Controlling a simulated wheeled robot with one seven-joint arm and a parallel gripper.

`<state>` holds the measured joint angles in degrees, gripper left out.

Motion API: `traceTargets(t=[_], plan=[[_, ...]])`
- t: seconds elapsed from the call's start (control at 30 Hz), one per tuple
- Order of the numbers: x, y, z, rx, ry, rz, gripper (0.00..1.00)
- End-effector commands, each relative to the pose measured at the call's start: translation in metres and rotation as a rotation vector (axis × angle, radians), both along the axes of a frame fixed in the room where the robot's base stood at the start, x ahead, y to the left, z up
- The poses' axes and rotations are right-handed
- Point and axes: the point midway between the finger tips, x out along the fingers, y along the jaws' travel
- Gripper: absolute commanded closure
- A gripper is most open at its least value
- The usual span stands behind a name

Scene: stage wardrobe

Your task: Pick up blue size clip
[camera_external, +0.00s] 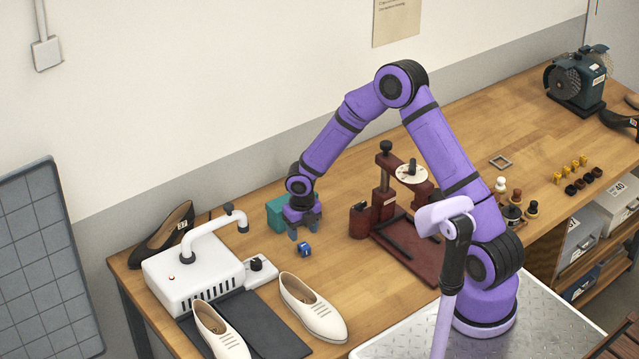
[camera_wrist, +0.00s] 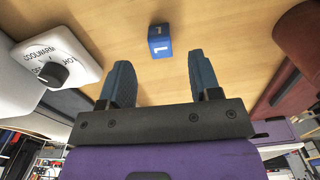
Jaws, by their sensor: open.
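The blue size clip (camera_external: 304,249) is a small blue block lying on the wooden bench. In the wrist view the clip (camera_wrist: 159,40) shows a white letter "L" on its faces and lies beyond my fingertips, roughly centred between them. My gripper (camera_external: 305,232) points down above the bench, close to the clip and apart from it. In the wrist view my gripper (camera_wrist: 160,72) has its two blue-grey fingers spread, with nothing between them.
A white machine with a hose (camera_external: 193,266) and a dial (camera_wrist: 52,74) stand to the left. A teal box (camera_external: 277,213) is behind my gripper. A dark red press (camera_external: 383,205) stands to the right. White shoes (camera_external: 313,308) lie in front.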

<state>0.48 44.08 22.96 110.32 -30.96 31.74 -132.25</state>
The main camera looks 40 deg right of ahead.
Motion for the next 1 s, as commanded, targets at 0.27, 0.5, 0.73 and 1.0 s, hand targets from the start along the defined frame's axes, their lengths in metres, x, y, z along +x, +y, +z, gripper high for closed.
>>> traceTargets(t=[0.27,0.5,0.73,1.0], plan=[[-0.001,0.001,-0.015,-0.001,0.001,0.000,0.43],[-0.004,0.001,-0.047,-0.002,0.001,-0.001,0.43],[-0.003,0.001,-0.060,-0.001,-0.001,-0.002,0.43],[-0.003,0.001,-0.060,-0.001,-0.001,-0.002,0.77]])
